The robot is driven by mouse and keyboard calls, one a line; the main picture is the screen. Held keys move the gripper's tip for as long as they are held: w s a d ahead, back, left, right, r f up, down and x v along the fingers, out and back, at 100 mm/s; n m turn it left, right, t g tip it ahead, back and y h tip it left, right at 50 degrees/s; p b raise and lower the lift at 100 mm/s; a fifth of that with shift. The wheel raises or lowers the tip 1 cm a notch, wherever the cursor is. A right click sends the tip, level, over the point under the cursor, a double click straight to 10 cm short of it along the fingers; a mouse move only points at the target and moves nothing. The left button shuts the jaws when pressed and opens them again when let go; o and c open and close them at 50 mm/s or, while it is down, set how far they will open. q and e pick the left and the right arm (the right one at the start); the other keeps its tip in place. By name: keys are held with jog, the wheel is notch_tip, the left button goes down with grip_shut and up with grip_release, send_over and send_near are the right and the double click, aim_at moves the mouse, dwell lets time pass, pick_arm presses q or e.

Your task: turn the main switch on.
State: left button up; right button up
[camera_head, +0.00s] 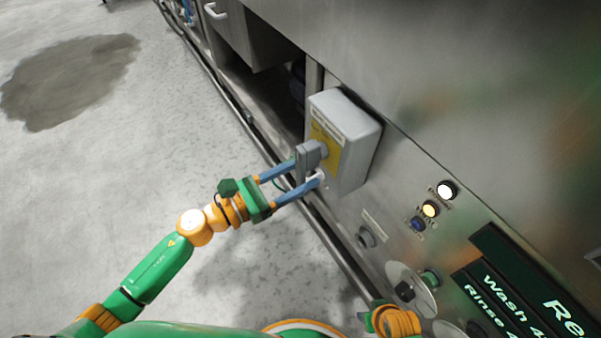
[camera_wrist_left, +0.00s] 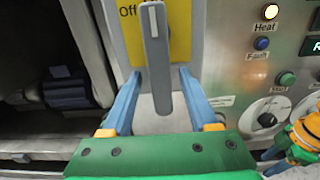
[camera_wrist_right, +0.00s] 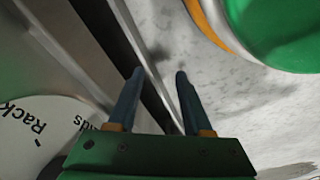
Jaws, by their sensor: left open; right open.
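The main switch is a grey box (camera_head: 350,135) with a yellow plate and a grey lever handle (camera_head: 311,153) on the steel front. In the left wrist view the lever (camera_wrist_left: 157,65) stands upright in the picture, a white mark at its top beside the word "Off". My left gripper (camera_head: 308,172) is open at the switch. Its fingers (camera_wrist_left: 160,75) are either side of the lever, with gaps showing; I cannot tell whether they reach its depth. My right gripper (camera_wrist_right: 160,74) is open and empty, pointing down past the machine's edge toward the floor.
Right of the switch are a white lamp (camera_head: 446,190), a yellow lamp (camera_head: 430,208), a blue button (camera_head: 417,224), a round dial (camera_head: 411,289) and a dark display (camera_head: 520,290). An open recess (camera_head: 262,85) lies left of the box. The floor (camera_head: 150,170) is clear, with a dark stain.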

pick_arm(q)
jog(key=v, duration=0.6)
jog(key=shift+s+a+b, duration=0.2)
jog(key=shift+b, duration=0.1)
